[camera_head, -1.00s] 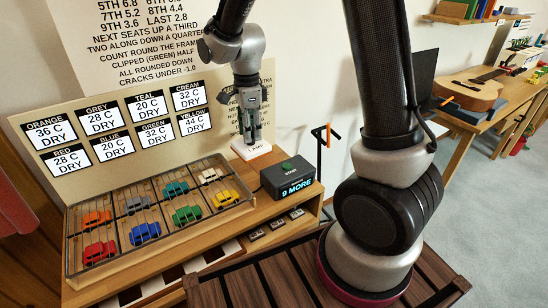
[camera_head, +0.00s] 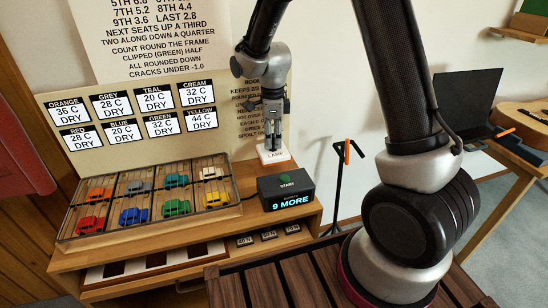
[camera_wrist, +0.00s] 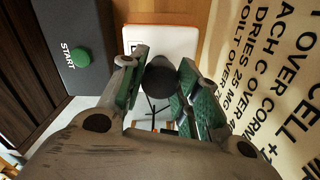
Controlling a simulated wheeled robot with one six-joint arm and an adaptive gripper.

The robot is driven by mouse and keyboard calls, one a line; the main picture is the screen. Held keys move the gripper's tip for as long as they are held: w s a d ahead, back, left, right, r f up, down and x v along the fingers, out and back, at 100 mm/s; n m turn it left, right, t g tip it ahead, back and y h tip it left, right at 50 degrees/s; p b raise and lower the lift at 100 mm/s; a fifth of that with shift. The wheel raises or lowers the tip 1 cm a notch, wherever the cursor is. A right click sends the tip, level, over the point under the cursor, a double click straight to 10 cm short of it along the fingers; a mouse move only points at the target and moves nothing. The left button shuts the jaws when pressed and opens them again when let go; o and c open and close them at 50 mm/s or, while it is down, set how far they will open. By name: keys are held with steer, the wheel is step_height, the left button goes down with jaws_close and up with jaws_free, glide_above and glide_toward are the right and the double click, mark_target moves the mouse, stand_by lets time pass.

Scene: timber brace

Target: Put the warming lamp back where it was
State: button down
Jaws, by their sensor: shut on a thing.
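The warming lamp shows in the wrist view as a dark, rounded body (camera_wrist: 160,78) between the green-padded fingers. My gripper (camera_head: 272,133) points down and is shut on it. A white block labelled LAMP (camera_head: 274,156) is directly below the gripper, at the back right of the wooden bench. The block also shows behind the lamp in the wrist view (camera_wrist: 175,40). In the head view the fingers hide most of the lamp. I cannot tell whether its lower end touches the block.
A dark START box (camera_head: 286,190) reading "9 MORE" stands just in front of the block. A wire-covered rack (camera_head: 235,212) of several coloured cars is to the left. A black stand with an orange clip (camera_head: 338,180) is to the right. The lettered board is close behind.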

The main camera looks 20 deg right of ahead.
mark_target(273, 150)
steer(key=shift+f, duration=2.8)
steer(key=shift+f, duration=0.1)
steer(key=c, duration=1)
jaws_free()
steer(key=shift+c, duration=0.2)
step_height(273, 150, up, 12)
steer(key=shift+s+r, duration=0.1)
steer(key=shift+r, duration=0.1)
steer(key=s+d+r+n+t, duration=0.2)
steer(key=s+d+r+n, duration=0.8)
steer(key=s+r, duration=0.25)
steer(key=s+d+r+n+t, duration=0.1)
steer(key=s+d+n, duration=0.1)
steer(key=s+n, duration=0.3)
steer(key=s+d+r+n+t, duration=0.1)
steer(key=s+d+r+n, duration=0.1)
steer(key=s+n, duration=0.4)
steer(key=s, duration=0.3)
steer(key=shift+d, duration=0.4)
